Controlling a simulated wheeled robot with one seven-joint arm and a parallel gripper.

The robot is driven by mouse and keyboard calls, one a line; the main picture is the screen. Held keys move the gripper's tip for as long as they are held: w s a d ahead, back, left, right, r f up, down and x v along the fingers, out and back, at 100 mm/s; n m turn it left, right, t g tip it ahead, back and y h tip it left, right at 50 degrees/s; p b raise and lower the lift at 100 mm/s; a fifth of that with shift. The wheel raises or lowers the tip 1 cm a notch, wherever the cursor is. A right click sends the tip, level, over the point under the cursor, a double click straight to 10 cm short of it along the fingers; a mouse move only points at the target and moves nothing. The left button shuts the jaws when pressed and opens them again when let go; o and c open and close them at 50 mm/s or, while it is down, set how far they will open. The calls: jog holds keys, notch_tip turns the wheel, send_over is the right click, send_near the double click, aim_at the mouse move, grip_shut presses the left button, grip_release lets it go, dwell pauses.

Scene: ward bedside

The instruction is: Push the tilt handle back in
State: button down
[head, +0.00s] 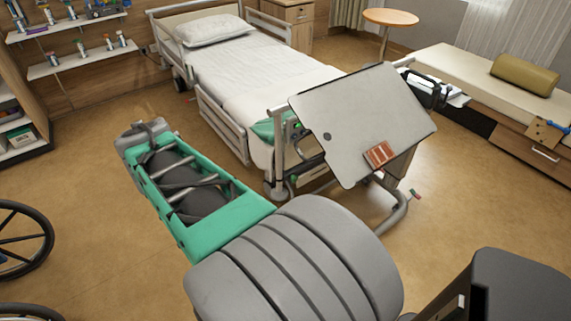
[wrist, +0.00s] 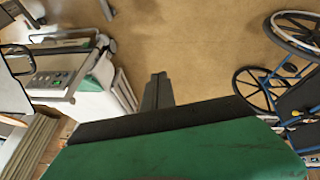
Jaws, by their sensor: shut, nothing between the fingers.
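A grey overbed table top (head: 365,115) sits steeply tilted near the foot of the bed in the head view. A small red-tipped part (head: 416,194) shows low at its right, near the curved metal base tube (head: 398,215). I cannot tell whether this is the tilt handle; no other handle is clear. My gripper (wrist: 158,80) is shut and empty in the wrist view, over bare floor. It is well apart from the table, and my arm reaches to the left of the bed in the head view. The underside of the table top is mostly hidden.
The bed (head: 250,75) stands behind the table; its foot end with a button panel (wrist: 48,82) shows at left in the wrist view. A red-brown object (head: 380,154) lies on the table top. A wheelchair (wrist: 262,85) stands at right in the wrist view. Floor between is clear.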

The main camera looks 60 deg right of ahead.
jog(key=s+d+f+m+g+h+b, duration=0.1)
jog(key=s+d+f, duration=0.3)
jog(key=d, duration=0.8)
jog(key=s+d+f+m+g+h+b, duration=0.1)
jog(key=s+d+f+m+h+b, duration=0.1)
jog(key=d, duration=1)
jog(key=s+d+f+m+g+h+b, duration=0.1)
jog(key=s+d+f+b, duration=0.2)
jog(key=s+d+f, duration=0.4)
jog(key=d, duration=0.6)
jog(key=shift+f+h, duration=0.3)
jog(key=shift+f, duration=0.1)
jog(key=shift+d, duration=0.1)
